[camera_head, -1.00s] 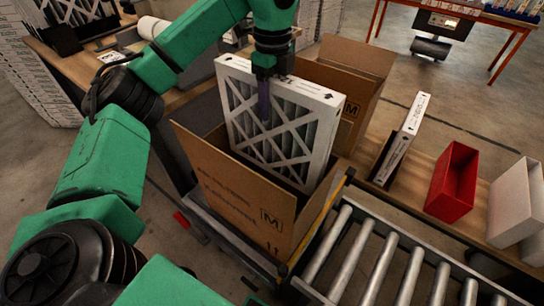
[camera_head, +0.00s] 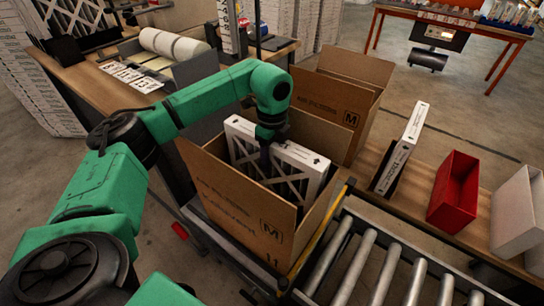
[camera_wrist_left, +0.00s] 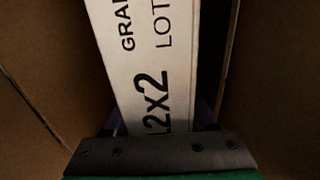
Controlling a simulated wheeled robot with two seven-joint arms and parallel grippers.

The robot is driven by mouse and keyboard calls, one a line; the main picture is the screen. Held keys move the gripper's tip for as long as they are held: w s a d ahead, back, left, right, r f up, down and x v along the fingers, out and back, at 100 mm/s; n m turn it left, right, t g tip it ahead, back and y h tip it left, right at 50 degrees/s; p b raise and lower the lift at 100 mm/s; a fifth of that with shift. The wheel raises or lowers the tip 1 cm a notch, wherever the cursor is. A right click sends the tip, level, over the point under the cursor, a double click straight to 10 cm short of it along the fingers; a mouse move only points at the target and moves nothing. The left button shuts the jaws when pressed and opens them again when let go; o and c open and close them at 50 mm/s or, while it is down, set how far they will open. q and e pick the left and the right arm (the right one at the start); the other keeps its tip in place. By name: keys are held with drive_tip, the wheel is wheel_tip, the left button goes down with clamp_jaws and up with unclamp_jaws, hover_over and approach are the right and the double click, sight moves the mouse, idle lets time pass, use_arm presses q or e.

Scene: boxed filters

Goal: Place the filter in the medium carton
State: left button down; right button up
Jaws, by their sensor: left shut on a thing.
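The filter (camera_head: 290,165) is a white-framed pleated panel with cross struts, standing upright inside the open medium carton (camera_head: 232,204), a brown box marked M. Its upper part sticks up near the carton's rim and its lower part is hidden by the front wall. My left gripper (camera_head: 265,150) is shut on the filter's top edge. In the left wrist view the filter's printed white edge (camera_wrist_left: 150,70) runs between the fingers, with brown carton walls on both sides. My right gripper is not in view.
A second open M carton (camera_head: 345,95) stands just behind. A roller conveyor (camera_head: 375,265) lies in front right. A red bin (camera_head: 454,190), a white bin (camera_head: 515,212) and another upright filter (camera_head: 405,145) stand on the right bench.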

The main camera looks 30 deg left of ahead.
use_arm(q)
drive_tip(key=shift+f, duration=0.55)
drive_tip(key=shift+c, duration=1.1)
unclamp_jaws()
wheel_tip(320, 180, up, 13)
drive_tip(key=shift+r, duration=0.15)
